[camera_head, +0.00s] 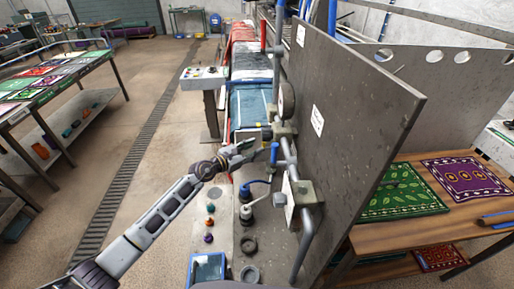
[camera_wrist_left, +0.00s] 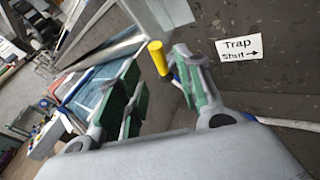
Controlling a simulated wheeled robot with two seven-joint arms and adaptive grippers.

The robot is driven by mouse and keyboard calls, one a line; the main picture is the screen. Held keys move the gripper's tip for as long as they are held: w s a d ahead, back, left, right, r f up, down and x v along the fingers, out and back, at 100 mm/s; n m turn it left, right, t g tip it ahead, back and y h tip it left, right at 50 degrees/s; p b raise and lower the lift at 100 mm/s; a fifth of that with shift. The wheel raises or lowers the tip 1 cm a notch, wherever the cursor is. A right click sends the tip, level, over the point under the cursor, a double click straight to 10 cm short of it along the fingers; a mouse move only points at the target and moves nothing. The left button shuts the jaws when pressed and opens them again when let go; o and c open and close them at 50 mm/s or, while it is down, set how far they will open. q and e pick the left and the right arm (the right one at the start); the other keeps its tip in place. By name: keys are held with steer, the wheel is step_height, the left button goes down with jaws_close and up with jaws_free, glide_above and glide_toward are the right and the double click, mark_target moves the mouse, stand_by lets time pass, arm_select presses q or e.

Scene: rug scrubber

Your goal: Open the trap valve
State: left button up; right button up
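My left gripper (camera_head: 243,150) reaches in from the left toward the pipework on the grey panel. In the left wrist view, the gripper (camera_wrist_left: 156,80) is open, its green-padded fingers apart. A yellow grip end (camera_wrist_left: 158,57) shows in the gap between the fingertips, nearer the right finger; I cannot tell whether it touches. A white label (camera_wrist_left: 239,48) reading "Trap Shut" with a right-pointing arrow is on the panel. In the head view, a blue handle (camera_head: 274,153) hangs on the pipework just right of the gripper. My right gripper is out of view.
The tall grey panel (camera_head: 345,125) blocks the right side. A grey pipe (camera_head: 305,245) runs down its front. Coloured knobs (camera_head: 210,221) and a tablet (camera_head: 207,269) are below. A wooden table (camera_head: 390,235) with rugs stands right.

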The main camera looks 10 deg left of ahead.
arm_select(q)
steer(key=v, duration=0.7)
steer(key=shift+s+a, duration=0.25)
steer(key=shift+s, duration=0.1)
steer(key=shift+a, duration=0.1)
